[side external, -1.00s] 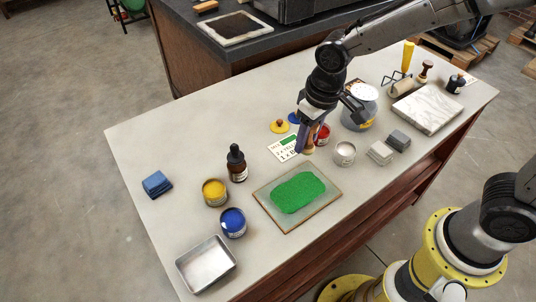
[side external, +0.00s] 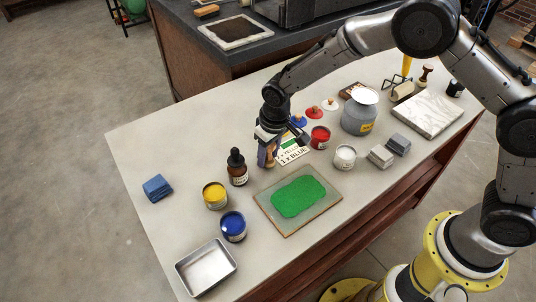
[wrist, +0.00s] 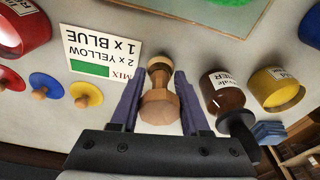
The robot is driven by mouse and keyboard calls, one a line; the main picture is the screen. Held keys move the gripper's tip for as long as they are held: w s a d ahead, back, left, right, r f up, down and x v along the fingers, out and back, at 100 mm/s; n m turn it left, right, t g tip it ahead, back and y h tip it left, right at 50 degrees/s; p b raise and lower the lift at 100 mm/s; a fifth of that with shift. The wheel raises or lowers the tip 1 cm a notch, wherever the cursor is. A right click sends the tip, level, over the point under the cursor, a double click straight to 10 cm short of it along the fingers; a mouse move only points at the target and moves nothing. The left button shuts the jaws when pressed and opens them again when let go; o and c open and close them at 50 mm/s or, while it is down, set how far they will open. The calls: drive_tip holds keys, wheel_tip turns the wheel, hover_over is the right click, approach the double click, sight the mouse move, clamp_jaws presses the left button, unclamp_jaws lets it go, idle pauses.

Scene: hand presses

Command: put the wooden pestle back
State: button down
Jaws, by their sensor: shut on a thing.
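The wooden pestle (wrist: 159,98) is between the two fingers of my gripper (wrist: 158,105) in the wrist view, with its knob end toward the camera and its other end pointing away. In the side view my gripper (side external: 267,152) is low over the table, left of the recipe card and behind the dropper bottle and glass slab. It is shut on the pestle, which it mostly hides there. Whether the pestle touches the table I cannot tell. The glass slab (side external: 262,201) carries a spread green patch (side external: 298,196).
The dropper bottle (side external: 237,167) stands close to the left of my gripper. The recipe card (side external: 294,150) and red can (side external: 320,137) are to the right. Yellow (side external: 215,196) and blue cans (side external: 233,227) stand in front. A grey jug (side external: 359,117) is farther right.

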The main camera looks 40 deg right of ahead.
drive_tip(key=shift+f, duration=0.25)
drive_tip(key=shift+f, duration=0.15)
drive_tip(key=shift+c, duration=1.9)
unclamp_jaws()
